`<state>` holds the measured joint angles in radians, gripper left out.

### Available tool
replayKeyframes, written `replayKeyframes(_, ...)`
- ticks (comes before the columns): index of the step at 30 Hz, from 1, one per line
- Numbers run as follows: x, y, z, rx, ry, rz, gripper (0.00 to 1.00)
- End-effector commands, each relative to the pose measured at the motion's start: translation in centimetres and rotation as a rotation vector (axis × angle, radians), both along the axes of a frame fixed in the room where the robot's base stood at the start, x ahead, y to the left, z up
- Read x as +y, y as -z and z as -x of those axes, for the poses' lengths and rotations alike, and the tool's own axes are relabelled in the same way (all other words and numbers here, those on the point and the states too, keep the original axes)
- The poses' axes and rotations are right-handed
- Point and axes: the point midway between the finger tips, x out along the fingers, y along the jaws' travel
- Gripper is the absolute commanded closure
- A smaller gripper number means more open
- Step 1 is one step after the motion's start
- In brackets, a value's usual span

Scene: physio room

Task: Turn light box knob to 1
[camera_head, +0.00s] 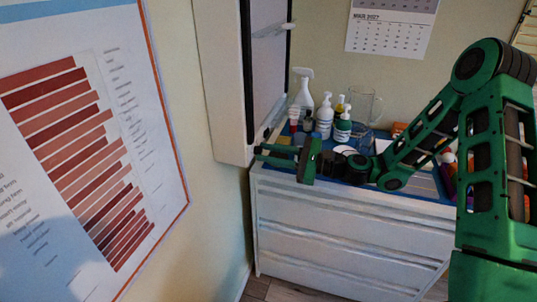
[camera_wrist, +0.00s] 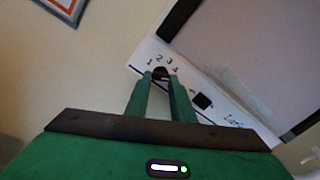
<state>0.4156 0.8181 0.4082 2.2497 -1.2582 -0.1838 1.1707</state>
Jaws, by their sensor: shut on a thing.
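The light box (camera_head: 222,85) is a tall white-framed panel on the wall. My gripper (camera_head: 260,155) reaches the lower corner of the box from the right. In the wrist view its green fingers (camera_wrist: 160,80) are closed on the knob, one on each side. The fingers partly cover the knob, and I cannot tell which number it points to.
A dark square switch (camera_wrist: 203,101) sits beside the knob on the frame. Below my arm is a white cabinet (camera_head: 330,235) with a spray bottle (camera_head: 304,95), pump bottles (camera_head: 324,115) and a clear jug (camera_head: 362,105) on top. A chart poster (camera_head: 80,140) hangs at the left.

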Motion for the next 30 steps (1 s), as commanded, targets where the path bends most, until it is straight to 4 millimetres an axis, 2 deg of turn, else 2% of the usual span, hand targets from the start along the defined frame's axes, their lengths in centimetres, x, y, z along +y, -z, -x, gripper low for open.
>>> replayKeyframes(30,-0.22,-0.33,-0.36,-0.907,0.003,0.33,1.0)
